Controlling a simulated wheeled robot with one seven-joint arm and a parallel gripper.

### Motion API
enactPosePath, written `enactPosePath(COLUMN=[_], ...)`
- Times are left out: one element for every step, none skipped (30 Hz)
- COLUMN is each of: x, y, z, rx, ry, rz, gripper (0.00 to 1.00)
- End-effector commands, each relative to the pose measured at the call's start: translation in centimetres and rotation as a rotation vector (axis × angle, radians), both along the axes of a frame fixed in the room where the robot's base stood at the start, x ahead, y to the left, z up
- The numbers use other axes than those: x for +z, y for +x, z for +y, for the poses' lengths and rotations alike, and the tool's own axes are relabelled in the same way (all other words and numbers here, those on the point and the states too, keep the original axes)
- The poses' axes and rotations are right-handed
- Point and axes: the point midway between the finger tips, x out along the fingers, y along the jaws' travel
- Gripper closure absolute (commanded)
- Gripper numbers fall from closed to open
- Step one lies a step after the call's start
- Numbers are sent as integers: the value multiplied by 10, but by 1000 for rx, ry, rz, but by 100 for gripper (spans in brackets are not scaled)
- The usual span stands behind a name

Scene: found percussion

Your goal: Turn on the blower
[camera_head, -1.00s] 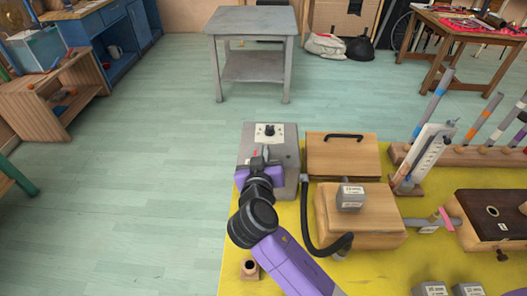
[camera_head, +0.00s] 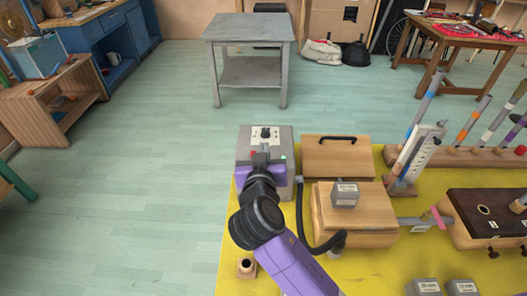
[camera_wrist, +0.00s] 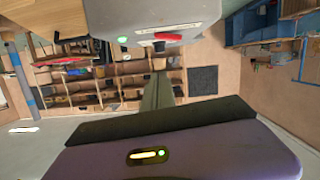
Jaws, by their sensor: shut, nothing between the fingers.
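The blower is a grey box (camera_head: 246,139) at the left end of the yellow-topped bench, with a dark knob (camera_head: 265,132) on its top panel. A small green light (camera_head: 283,157) glows on it, and the light also shows in the wrist view (camera_wrist: 124,41). A red switch (camera_wrist: 168,37) shows on the blower in the wrist view. My gripper (camera_head: 262,150) is shut and empty, over the blower's front part close to the switch. It partly covers the panel, and I cannot tell whether its tips touch the switch.
A black hose (camera_head: 301,215) runs beside the blower near a wooden box (camera_head: 375,212) carrying a grey weight (camera_head: 345,194). A lidded wooden box (camera_head: 338,158) stands right of the blower. A grey table (camera_head: 250,28) stands behind, with open floor on the left.

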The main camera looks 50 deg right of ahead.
Motion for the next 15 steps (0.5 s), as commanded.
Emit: enactPosePath(x=[-1,1,3,4,6,8,9,11,12,13,14,15,15,15,16], y=[-7,-12,-17,-21,-24,-28,-31,-34,-37,-39,-41,-43,-44,-45,-46], z=[9,14,19,24,28,33,36,39,42,45,47,49,50,51,51], rx=[2,2,2,1,2,1,0,0,0,0,0,-1,-1,-2,-2], ry=[-1,0,-1,-1,-1,-1,0,-1,-1,-1,-2,-2,-1,-1,-1], rz=[-1,-2,-4,-2,-2,-2,-3,-3,-2,-2,-3,-2,-2,-2,-2], gripper=[100,100,100,100,100,100,100,100,100,100,100,100,100,100,100])
